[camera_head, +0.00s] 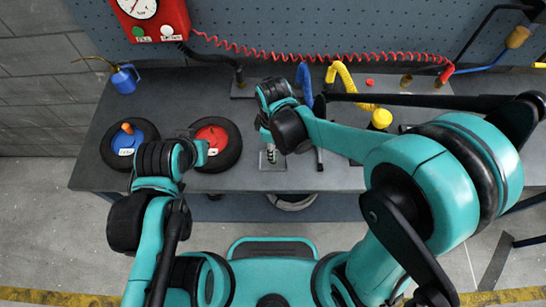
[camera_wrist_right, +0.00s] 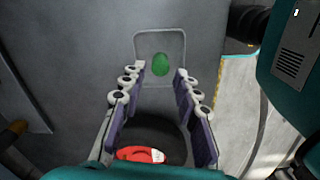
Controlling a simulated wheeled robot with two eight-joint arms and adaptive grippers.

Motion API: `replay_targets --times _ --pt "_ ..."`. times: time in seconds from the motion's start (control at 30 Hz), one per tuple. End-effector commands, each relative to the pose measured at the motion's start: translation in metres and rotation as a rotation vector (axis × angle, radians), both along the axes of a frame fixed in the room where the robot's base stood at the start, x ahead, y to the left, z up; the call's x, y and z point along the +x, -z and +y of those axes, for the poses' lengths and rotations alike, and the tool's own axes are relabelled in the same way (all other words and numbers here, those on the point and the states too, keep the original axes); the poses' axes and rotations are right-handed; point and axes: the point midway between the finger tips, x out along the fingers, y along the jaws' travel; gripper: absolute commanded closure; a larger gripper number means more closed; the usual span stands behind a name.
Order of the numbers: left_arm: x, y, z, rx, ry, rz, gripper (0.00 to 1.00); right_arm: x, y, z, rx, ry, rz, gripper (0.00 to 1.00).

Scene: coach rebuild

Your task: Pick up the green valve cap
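The green valve cap (camera_wrist_right: 160,63) shows in the right wrist view, lying inside a rounded outline on the dark grey table (camera_head: 98,165). I cannot make it out in the head view, where my right arm hides that part of the table. My right gripper (camera_wrist_right: 161,78) is open, with its two fingers apart; in the picture the cap appears between the fingertips, and no contact shows. In the head view, my right gripper (camera_head: 271,155) points down near the table's front edge. My left arm is over the front left of the table; its fingers are hidden.
Two tyres, one with a blue hub (camera_head: 127,142) and one with a red hub (camera_head: 212,136), lie at the left. A blue oil can (camera_head: 124,80) stands behind them. Blue and yellow hoses (camera_head: 343,75), a yellow object (camera_head: 381,118) and a small red disc (camera_head: 369,82) are at the back right.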

Motion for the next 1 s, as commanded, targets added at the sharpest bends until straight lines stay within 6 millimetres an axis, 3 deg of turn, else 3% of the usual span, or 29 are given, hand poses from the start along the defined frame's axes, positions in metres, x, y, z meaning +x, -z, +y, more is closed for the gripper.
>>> replay_targets --times 0.1,0.3,0.53,0.63,0.67,1.0 --pt "0.000 0.012 0.000 0.000 0.000 0.000 1.00 0.001 0.023 0.005 0.000 -0.002 0.000 0.69" --pt "0.000 0.019 0.000 0.000 0.000 0.000 1.00 0.001 0.043 0.005 0.001 0.001 -0.001 0.69" --pt "0.000 0.018 0.000 0.000 0.000 0.000 1.00 0.000 0.043 0.005 0.001 0.002 -0.001 0.69" --pt "0.000 0.018 0.000 0.000 0.000 0.000 1.00 0.000 0.043 0.005 0.001 0.002 -0.001 0.93" --pt "0.000 0.018 0.000 0.000 0.000 0.000 1.00 0.001 0.043 0.005 0.001 0.002 -0.001 0.95" --pt "0.000 0.017 0.000 0.000 0.000 0.000 1.00 0.001 0.042 0.005 0.001 0.002 -0.001 0.95"
